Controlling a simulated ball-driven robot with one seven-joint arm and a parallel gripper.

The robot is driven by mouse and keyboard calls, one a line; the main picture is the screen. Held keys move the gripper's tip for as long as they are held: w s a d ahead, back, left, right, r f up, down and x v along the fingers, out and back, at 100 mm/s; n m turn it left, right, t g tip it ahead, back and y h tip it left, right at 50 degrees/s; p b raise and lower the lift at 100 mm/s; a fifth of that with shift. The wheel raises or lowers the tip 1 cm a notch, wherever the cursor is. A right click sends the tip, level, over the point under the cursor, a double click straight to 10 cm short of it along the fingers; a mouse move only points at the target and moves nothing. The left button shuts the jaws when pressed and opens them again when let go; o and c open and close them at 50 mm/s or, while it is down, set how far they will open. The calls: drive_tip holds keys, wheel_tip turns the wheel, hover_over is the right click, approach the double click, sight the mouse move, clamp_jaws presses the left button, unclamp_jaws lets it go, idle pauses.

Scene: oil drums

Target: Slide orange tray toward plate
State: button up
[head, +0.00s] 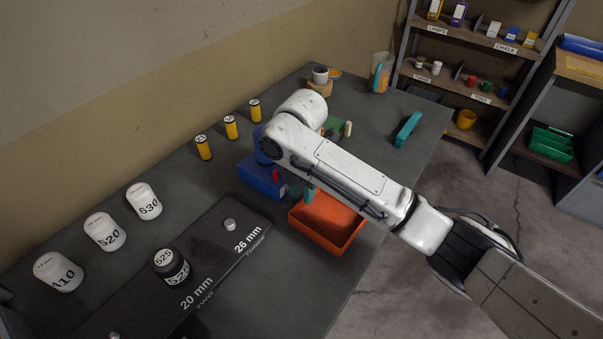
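The orange tray (356,238) is an open, shallow box on the dark bench, right of centre in the head view. My white arm crosses over its upper right side and hides part of it. A long dark plate (205,243) lies to its left, marked "20 mm TWO" and "26 mm THREE", with a gap of bench between them. My gripper cannot be made out clearly. The arm hides most of that area, so its opening and its contact with the tray cannot be told. A small teal piece (309,193) shows at the tray's upper left edge.
A blue box (262,177) stands just left of the tray. A dark jar (171,266) and a small knob (229,225) are on the plate. Several white jars and yellow cylinders line the wall side. A teal block (407,128) lies far right. Bench between tray and plate looks clear.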

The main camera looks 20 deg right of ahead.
sight(302, 200)
drive_tip(key=shift+f, duration=2.05)
clamp_jaws()
drive_tip(key=shift+r+p, duration=0.15)
drive_tip(key=shift+p, duration=0.3)
drive_tip(key=shift+a, duration=0.1)
